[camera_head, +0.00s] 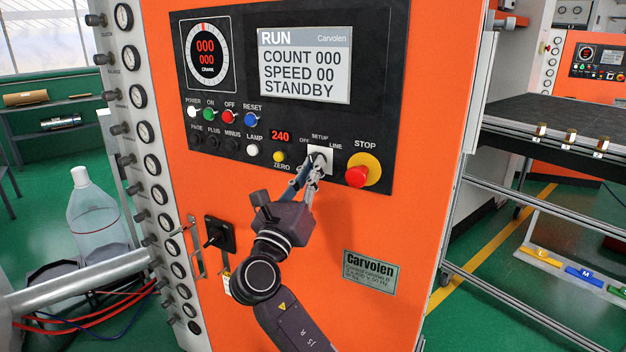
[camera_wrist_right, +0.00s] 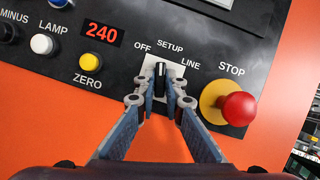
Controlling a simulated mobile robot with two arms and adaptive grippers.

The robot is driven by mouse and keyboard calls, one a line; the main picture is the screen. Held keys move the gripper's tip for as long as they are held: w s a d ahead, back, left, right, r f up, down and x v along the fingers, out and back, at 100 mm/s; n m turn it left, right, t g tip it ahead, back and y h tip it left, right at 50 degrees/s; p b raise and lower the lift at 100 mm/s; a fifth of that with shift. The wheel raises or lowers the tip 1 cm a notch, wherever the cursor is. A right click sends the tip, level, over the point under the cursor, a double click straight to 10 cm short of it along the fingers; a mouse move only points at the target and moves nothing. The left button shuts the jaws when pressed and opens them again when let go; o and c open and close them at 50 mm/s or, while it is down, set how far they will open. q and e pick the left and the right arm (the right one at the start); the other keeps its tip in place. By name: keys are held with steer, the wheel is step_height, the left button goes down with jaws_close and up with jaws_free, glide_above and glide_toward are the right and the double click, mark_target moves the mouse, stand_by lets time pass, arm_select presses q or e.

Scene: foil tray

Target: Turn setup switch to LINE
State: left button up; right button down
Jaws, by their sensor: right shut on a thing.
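The setup switch is a black knob (camera_wrist_right: 160,80) on a white plate, marked OFF, SETUP and LINE. In the right wrist view it stands nearly upright in the picture, its top towards the space between OFF and SETUP, not towards LINE. I cannot tell its exact setting. My right gripper (camera_wrist_right: 160,101) is shut on the knob, one fingertip at each side. In the head view the right gripper (camera_head: 312,172) reaches up to the white switch plate (camera_head: 321,154) and partly hides the knob. My left gripper is not in view.
The red STOP button (camera_head: 356,176) on its yellow collar sits close right of the switch. The yellow ZERO button (camera_head: 279,156) is close left. The display (camera_head: 304,65) reads RUN and STANDBY. A black T-handle (camera_head: 218,234) sticks out lower left on the orange door.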

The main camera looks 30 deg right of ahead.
steer(key=shift+w+a+m+g+h+b, duration=0.1)
steer(key=shift+m+g+h+b, duration=0.25)
steer(key=shift+m+g+b, duration=1.85)
steer(key=shift+w+a+m+g+h+b, duration=0.1)
steer(key=shift+m+g+h+b, duration=0.75)
steer(key=shift+m, duration=2.7)
steer(key=shift+w+m+g+y+b, duration=0.1)
steer(key=shift+m+g+b, duration=1.15)
steer(key=shift+m+b, duration=1.15)
steer(key=shift+r+m+p, duration=0.1)
steer(key=shift+m+p, duration=0.35)
steer(key=shift+m, duration=0.2)
steer(key=c, duration=2)
jaws_free()
steer(key=v, duration=1.2)
